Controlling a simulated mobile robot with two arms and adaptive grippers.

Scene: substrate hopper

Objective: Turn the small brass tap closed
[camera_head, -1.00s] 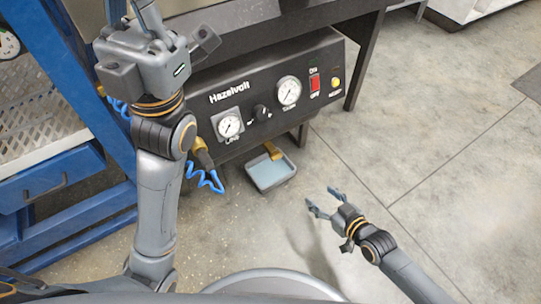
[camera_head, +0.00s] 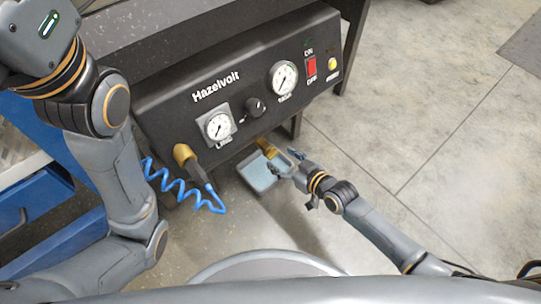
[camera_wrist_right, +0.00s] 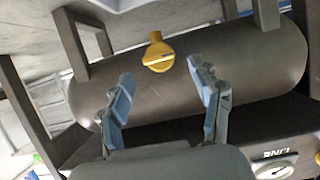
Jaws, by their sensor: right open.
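The small brass tap (camera_wrist_right: 158,56) sits on the side of a dark cylindrical tank (camera_wrist_right: 190,75) in the right wrist view. Its flat yellow grip lies crosswise there, slightly tilted. In the head view the tap (camera_head: 267,148) shows under the black panel, above a small tray. My right gripper (camera_wrist_right: 165,90) is open and empty, its two blue-padded fingers on either side below the tap, apart from it. In the head view the right gripper (camera_head: 284,161) is over the tray, close to the tap. My left gripper's fingers are outside the head view.
The black Hazelvolt panel (camera_head: 190,122) carries gauges, a knob and a red switch. A grey-blue tray (camera_head: 257,178) lies on the floor below the tap. A blue coiled hose (camera_head: 170,184) hangs from a brass fitting (camera_head: 182,154). Open floor lies to the right.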

